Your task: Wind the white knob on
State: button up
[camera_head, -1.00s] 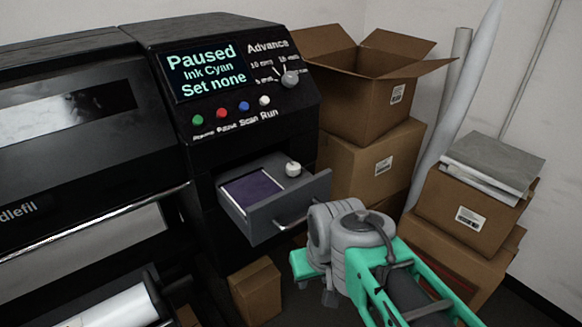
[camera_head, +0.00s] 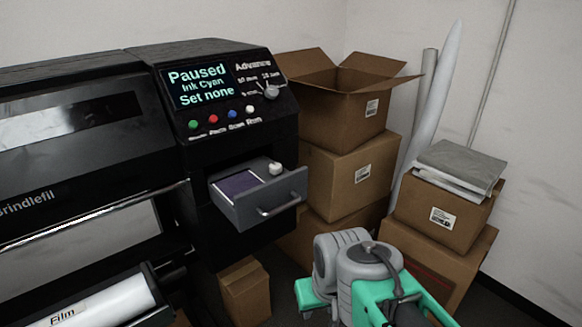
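The white knob (camera_head: 276,168) stands at the right rear inside an open drawer (camera_head: 279,193) of the black printer. Beside it in the drawer lies a dark purple panel (camera_head: 237,183). A grey-white dial (camera_head: 271,92) sits on the panel above, under "Advance", beside a screen (camera_head: 198,87) that reads "Paused, Ink Cyan, Set none". My arm, grey and green, shows at the bottom right, below and right of the drawer and apart from it. My gripper's fingertips do not show clearly, so I cannot tell whether it is open or shut.
Green, red, blue and white buttons (camera_head: 250,109) line the panel. Stacked cardboard boxes (camera_head: 343,173) stand right of the printer, with more boxes (camera_head: 443,216) and rolls further right. A small box (camera_head: 244,288) stands below the drawer. A film roll (camera_head: 103,303) lies at the bottom left.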

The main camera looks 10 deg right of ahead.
aim_at(275, 169)
jog(key=z, duration=0.55)
jog(key=i, duration=0.85)
jog(key=u, duration=1.45)
